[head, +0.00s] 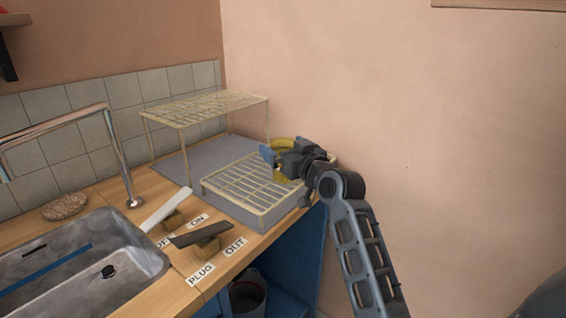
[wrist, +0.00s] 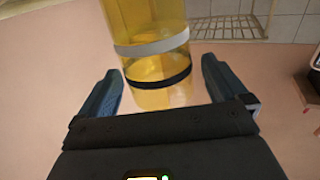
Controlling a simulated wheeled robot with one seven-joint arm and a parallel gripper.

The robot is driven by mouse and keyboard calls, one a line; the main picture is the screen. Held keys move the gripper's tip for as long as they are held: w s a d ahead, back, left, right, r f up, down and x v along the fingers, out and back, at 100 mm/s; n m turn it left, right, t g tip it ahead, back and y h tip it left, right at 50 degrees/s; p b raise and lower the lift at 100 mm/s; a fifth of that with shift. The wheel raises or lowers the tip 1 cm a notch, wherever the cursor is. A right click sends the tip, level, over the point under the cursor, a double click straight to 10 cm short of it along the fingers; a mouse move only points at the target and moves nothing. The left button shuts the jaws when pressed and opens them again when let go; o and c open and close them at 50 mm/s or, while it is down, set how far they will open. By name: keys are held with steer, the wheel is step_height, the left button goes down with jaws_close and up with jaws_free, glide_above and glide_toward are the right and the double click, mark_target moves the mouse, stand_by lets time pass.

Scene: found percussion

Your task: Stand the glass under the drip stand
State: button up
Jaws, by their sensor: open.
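The glass (wrist: 158,66) is amber and see-through, with a white band and a black band. In the wrist view it stands between the two fingers of my gripper (wrist: 160,78), which are open with a gap on each side. In the head view the glass (head: 284,143) is mostly hidden behind my gripper (head: 276,160), near the wall at the right end of the counter; its base is hidden. The tall wire stand (head: 205,107), likely the drip stand, is at the back left of my gripper. The space under it looks empty.
A sink (head: 75,265), faucet (head: 118,160), two levers (head: 166,210) (head: 202,236) and a brown sponge (head: 65,206) are to the left. The wall (head: 420,110) is close behind.

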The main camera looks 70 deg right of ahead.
steer(key=shift+x, duration=1.35)
steer(key=shift+c, duration=0.3)
steer(key=c, duration=1.2)
steer(key=shift+c, duration=0.2)
steer(key=shift+r, duration=0.1)
steer(key=shift+r, duration=0.55)
steer(key=s+d+r, duration=0.5)
steer(key=s+r, duration=0.4)
steer(key=s, duration=0.1)
steer(key=shift+d+r+b, duration=0.25)
steer(key=shift+r+b, duration=0.05)
steer(key=shift+r, duration=0.1)
